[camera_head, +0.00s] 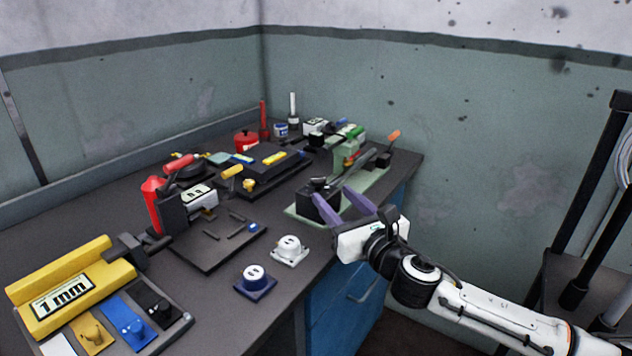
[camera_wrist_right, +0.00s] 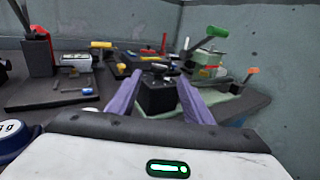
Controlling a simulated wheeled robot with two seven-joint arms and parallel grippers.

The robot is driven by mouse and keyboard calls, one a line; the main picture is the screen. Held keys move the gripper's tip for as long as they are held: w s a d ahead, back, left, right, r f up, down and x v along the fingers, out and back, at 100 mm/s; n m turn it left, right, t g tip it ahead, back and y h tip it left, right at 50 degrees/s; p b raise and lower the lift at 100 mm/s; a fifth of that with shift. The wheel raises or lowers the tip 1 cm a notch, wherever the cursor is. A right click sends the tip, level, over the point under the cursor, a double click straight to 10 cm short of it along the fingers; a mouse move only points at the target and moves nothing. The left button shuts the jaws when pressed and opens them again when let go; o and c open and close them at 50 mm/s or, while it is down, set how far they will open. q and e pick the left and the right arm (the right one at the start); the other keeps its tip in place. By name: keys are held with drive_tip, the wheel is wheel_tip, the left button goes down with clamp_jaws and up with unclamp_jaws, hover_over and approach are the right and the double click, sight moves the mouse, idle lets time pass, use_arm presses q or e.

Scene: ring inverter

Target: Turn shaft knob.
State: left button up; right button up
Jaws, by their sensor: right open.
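A black box with a small knob on top (camera_head: 319,184) stands at the near end of a pale green base plate (camera_head: 374,200), near the table's right front edge. I take this to be the shaft knob. In the right wrist view the black box (camera_wrist_right: 158,97) and its knob (camera_wrist_right: 159,69) sit between the fingers. My right gripper (camera_head: 337,200) is open, its two purple fingers pointing at the box, one on each side in the wrist view. I cannot tell if the fingers touch it. My left gripper is not in view.
A pale green machine with a lever (camera_head: 345,150) stands behind the box. A white-topped knob on a blue base (camera_head: 254,280) and a white one (camera_head: 289,250) lie left of my arm. A yellow "1 mm" block (camera_head: 72,282) is at front left. A wall rises behind.

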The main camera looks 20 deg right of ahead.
sight(321, 185)
drive_tip(key=w, duration=0.3)
drive_tip(key=w+a, duration=0.1)
drive_tip(key=w, duration=0.4)
drive_tip(key=shift+w+a, duration=0.15)
drive_tip(key=shift+w, duration=0.15)
drive_tip(key=shift+c, duration=0.3)
drive_tip(key=c, duration=1)
